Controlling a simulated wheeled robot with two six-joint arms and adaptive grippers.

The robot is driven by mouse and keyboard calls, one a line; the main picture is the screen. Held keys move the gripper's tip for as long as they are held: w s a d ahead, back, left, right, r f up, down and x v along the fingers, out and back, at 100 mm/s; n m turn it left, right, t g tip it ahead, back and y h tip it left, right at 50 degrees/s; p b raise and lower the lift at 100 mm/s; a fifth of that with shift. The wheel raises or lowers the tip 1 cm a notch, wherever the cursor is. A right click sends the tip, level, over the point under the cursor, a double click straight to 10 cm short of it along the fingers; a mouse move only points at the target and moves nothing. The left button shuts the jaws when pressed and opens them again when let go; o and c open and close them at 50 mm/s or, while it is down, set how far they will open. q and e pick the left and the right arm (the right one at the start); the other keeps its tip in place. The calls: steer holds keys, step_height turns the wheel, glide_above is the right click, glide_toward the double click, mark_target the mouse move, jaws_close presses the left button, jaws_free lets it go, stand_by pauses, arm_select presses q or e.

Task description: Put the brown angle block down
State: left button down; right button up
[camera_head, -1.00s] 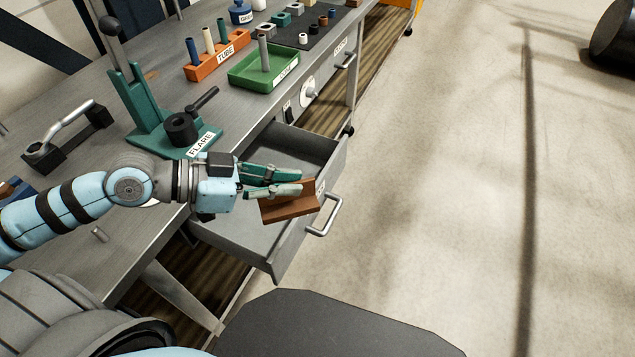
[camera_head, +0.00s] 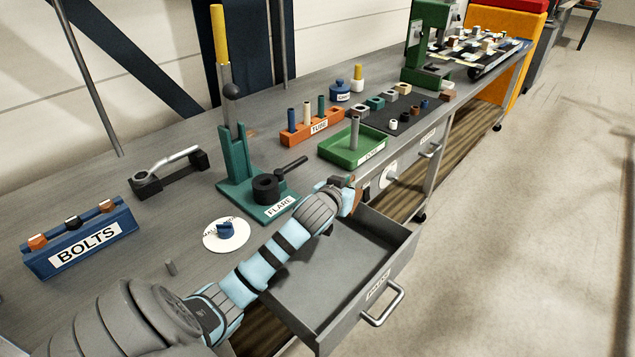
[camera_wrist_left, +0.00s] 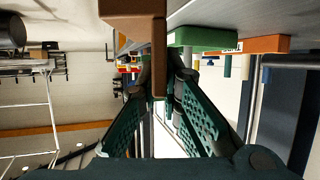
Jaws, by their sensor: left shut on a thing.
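The brown angle block (camera_wrist_left: 130,28) is held between the green fingertips of my left gripper (camera_wrist_left: 158,68), at the top of the left wrist view. In the head view, only a small brown part of the block (camera_head: 353,201) shows past my left wrist. The gripper fingers are mostly hidden there behind my arm. The block is near the bench's front edge, between the green tray (camera_head: 333,150) and the open drawer (camera_head: 402,259). I cannot tell whether it touches the bench. My right gripper is out of view.
The FLARE tool (camera_head: 236,190) stands left of my wrist. An orange TUBE rack (camera_head: 296,136) and a dark mat (camera_head: 411,112) with small parts lie farther back. A blue BOLTS rack (camera_head: 60,262) is at the left. The open drawer looks empty.

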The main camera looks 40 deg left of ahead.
arm_select(q)
steer(key=shift+n+y, duration=0.4)
steer(key=f+b, duration=0.2)
steer(key=f, duration=0.4)
steer(key=f+b, duration=0.2)
steer(key=f, duration=0.5)
steer(key=f+b, duration=0.3)
steer(key=f, duration=0.4)
steer(key=shift+w+a+f, duration=0.1)
steer(key=shift+a, duration=0.2)
steer(key=shift+f, duration=0.15)
steer(key=c, duration=1.8)
jaws_free()
steer(key=shift+r, duration=0.25)
steer(key=p+v, duration=0.3)
steer(key=v, duration=0.9)
steer(key=shift+r+p, duration=0.1)
steer(key=shift+p, duration=0.2)
